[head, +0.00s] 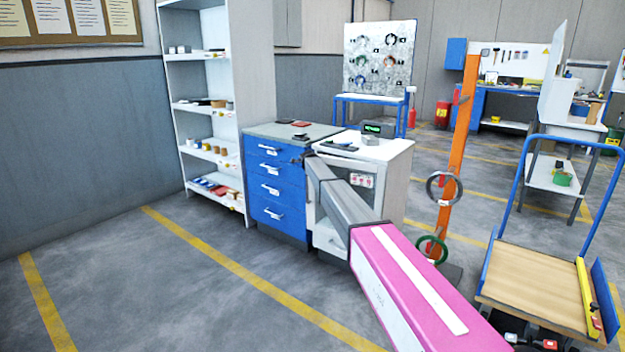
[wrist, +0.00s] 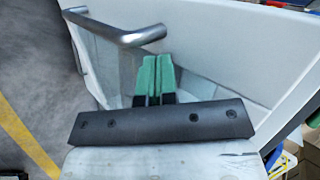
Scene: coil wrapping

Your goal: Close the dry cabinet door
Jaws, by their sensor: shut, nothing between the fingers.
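The white dry cabinet (head: 395,152) stands right of the blue drawer unit. Its glazed door (head: 365,192) faces me and looks at or near the cabinet front. My arm covers much of it, so I cannot tell whether it is flush. In the wrist view the door (wrist: 225,45) shows its pale frame and grey metal bar handle (wrist: 112,30). My gripper (wrist: 157,60) is shut and empty, its green fingertips together just beside the handle's end, close to the door face. I cannot tell whether they touch it.
The blue drawer unit (head: 275,190) stands directly left of the cabinet, and a white shelf (head: 210,105) is further left. An orange post (head: 462,140) with coils and a cart (head: 535,285) stand to the right. Floor with yellow lines is free at front left.

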